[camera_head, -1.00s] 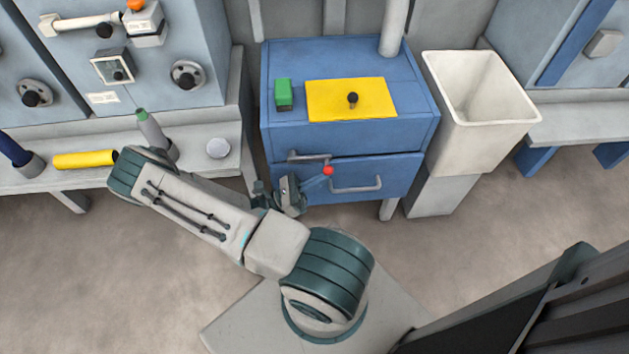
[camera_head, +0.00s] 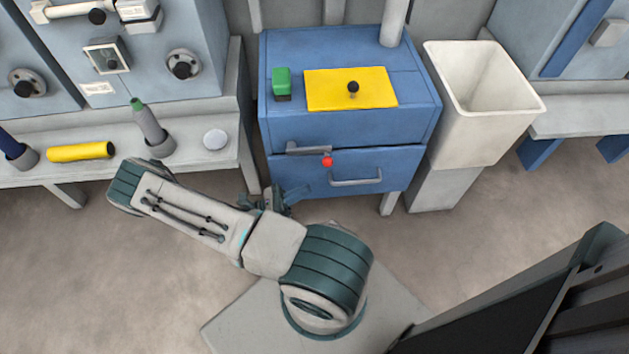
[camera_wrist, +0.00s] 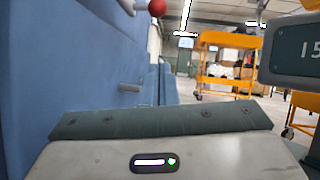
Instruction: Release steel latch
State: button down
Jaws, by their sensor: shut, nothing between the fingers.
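The steel latch (camera_head: 306,149) is a grey bar with a red ball knob (camera_head: 328,161), on the front of the blue cabinet (camera_head: 275,138) at the top edge of its drawer (camera_head: 310,176). The bar lies roughly level, with the knob at its right end. My gripper (camera_head: 298,193) is shut and empty, below and left of the knob and apart from it, and partly hidden by my arm. In the wrist view the red knob (camera_wrist: 157,7) shows at the top, beyond the gripper body.
A drawer handle (camera_head: 356,181) sits right of my gripper. On the cabinet top are a yellow plate (camera_head: 325,90) with a black knob and a green block (camera_head: 282,82). A white bin (camera_head: 480,135) stands to the right. A bench with a yellow cylinder (camera_head: 80,152) is left.

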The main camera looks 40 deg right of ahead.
jog(key=v, duration=0.5)
jog(key=shift+f, duration=0.3)
jog(key=shift+s, duration=0.1)
